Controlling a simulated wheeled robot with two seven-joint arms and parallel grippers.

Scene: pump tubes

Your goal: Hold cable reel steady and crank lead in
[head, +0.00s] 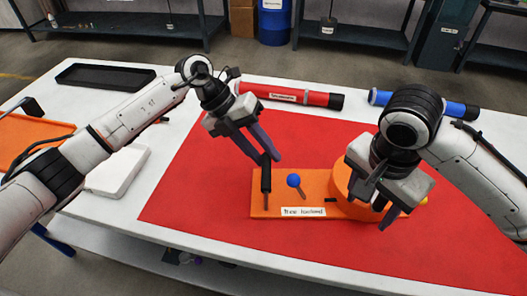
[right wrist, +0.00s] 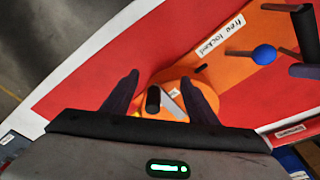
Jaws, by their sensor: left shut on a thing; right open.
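An orange base plate (head: 258,208) lies on the red mat, with an orange round reel (head: 346,192) at its right end. My left gripper (head: 269,158) is shut on an upright black handle (head: 266,182) at the plate's left end. A lever with a blue knob (head: 293,180) stands beside a "free locked" label (head: 303,212); the knob also shows in the right wrist view (right wrist: 264,54). My right gripper (right wrist: 160,78) is open over the reel. In the right wrist view, a black crank knob (right wrist: 153,99) and pale crank arm (right wrist: 172,105) appear between its fingers. The head view hides the crank behind this gripper.
A red tube (head: 300,97) and a blue tube (head: 455,108) lie at the table's back. A black tray (head: 105,76), a white case (head: 112,172) and an orange tray (head: 22,140) are on the left. The red mat (head: 190,190) is clear left of the plate.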

